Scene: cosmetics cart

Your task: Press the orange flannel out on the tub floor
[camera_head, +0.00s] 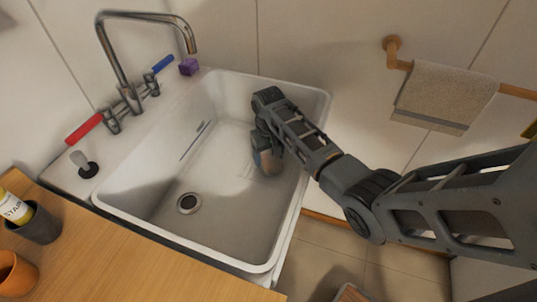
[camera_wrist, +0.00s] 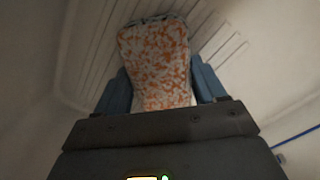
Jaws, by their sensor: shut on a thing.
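The orange flannel (camera_wrist: 155,62) shows in the wrist view as a mottled orange and whitish piece, narrower at its middle. My gripper (camera_wrist: 161,85) is shut on it, with one blue finger on each side. In the head view my gripper (camera_head: 266,152) points down inside the white tub (camera_head: 225,225), at its right side towards the back. The flannel is mostly hidden there by my gripper. The wrist view shows the ribbed tub floor beyond the flannel; I cannot tell whether they touch.
A drain (camera_head: 188,203) lies left of my gripper. A grey towel (camera_head: 445,97) hangs on a rail at right. A wooden counter (camera_head: 130,262) with cups is at front left.

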